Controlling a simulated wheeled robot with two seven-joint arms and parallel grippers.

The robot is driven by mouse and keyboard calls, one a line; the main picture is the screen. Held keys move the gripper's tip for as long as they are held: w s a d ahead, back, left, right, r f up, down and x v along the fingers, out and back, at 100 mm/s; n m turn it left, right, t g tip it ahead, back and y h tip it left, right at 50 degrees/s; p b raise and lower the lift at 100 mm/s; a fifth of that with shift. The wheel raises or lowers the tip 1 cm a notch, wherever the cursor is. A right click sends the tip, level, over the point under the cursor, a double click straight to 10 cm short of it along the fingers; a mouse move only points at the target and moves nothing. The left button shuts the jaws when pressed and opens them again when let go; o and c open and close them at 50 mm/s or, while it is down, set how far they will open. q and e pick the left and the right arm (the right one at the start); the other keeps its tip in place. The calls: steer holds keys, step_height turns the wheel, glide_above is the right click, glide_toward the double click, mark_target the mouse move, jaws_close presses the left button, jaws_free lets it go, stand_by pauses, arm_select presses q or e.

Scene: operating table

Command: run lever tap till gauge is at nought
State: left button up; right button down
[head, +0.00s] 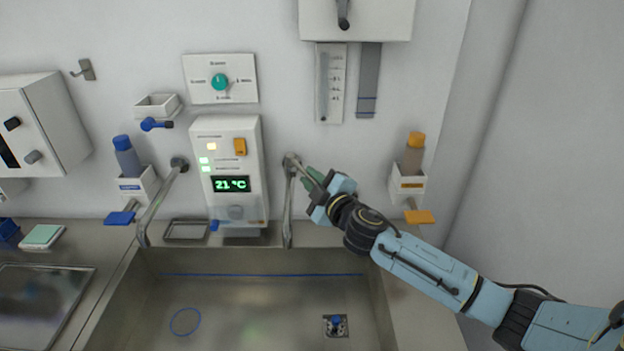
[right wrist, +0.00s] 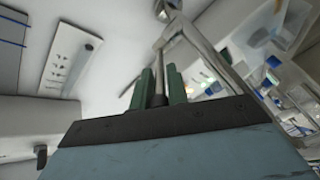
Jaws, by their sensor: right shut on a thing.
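A metal tap (head: 288,205) comes from the wall over the right part of the sink, its spout pointing down. My right gripper (head: 311,177) is at the tap's wall end, on its right side. In the right wrist view, the green fingers of the gripper (right wrist: 161,82) are shut on a thin metal lever (right wrist: 159,64) of the tap. The gauge (head: 330,84), a clear tube beside a marked scale, hangs under a white wall box; it also shows in the right wrist view (right wrist: 70,60). Its level is too small to read. My left gripper is out of view.
A second tap (head: 160,203) stands at the left of the sink (head: 250,292). Between the taps is a wall panel (head: 228,160) reading 21 °C. Bottle dispensers with a blue lever (head: 119,218) and an orange lever (head: 419,217) flank the sink.

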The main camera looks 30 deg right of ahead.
steer(key=shift+a, duration=0.1)
steer(key=shift+a+m+h+b, duration=0.35)
steer(key=shift+a+m+h, duration=0.35)
steer(key=shift+h, duration=0.4)
steer(key=shift+a+m+h+b, duration=0.35)
steer(key=shift+a+m+h, duration=0.2)
steer(key=shift+m+h, duration=0.4)
steer(key=c, duration=1.5)
jaws_free()
steer(key=s, duration=0.4)
steer(key=s+a+b, duration=0.1)
steer(key=s, duration=0.3)
steer(key=s+a, duration=0.1)
steer(key=s, duration=0.4)
steer(key=shift+a+b, duration=0.15)
steer(key=shift+b, duration=0.25)
